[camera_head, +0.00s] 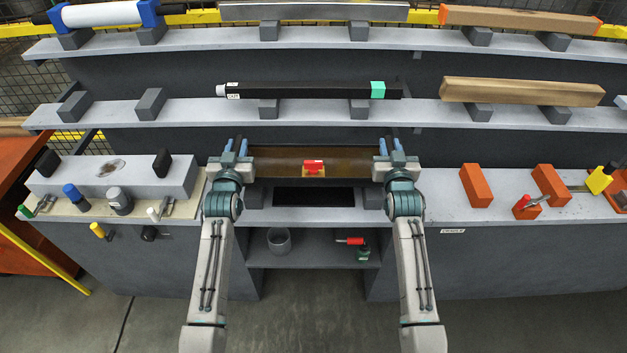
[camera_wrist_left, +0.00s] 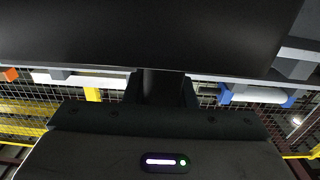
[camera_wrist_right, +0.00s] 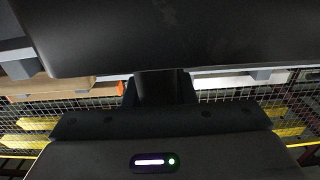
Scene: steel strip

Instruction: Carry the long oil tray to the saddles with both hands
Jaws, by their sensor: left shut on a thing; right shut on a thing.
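The long oil tray (camera_head: 342,157) is brown inside and lies level between my two grippers, with a small red part (camera_head: 314,167) at its front middle. My left gripper (camera_head: 236,152) is shut on its left end, and my right gripper (camera_head: 392,153) is shut on its right end. In the left wrist view the dark tray (camera_wrist_left: 150,35) fills the top, and it also fills the top of the right wrist view (camera_wrist_right: 170,35). Grey saddle blocks (camera_head: 255,195) stand below the tray on the bench, beside a dark rectangular grate (camera_head: 313,197). Whether the tray touches them is hidden.
A black bar (camera_head: 310,90) rests on the shelf behind, beside a wooden beam (camera_head: 522,91). Orange blocks (camera_head: 476,186) stand on the bench at right. A grey cup (camera_head: 279,240) sits on the low shelf.

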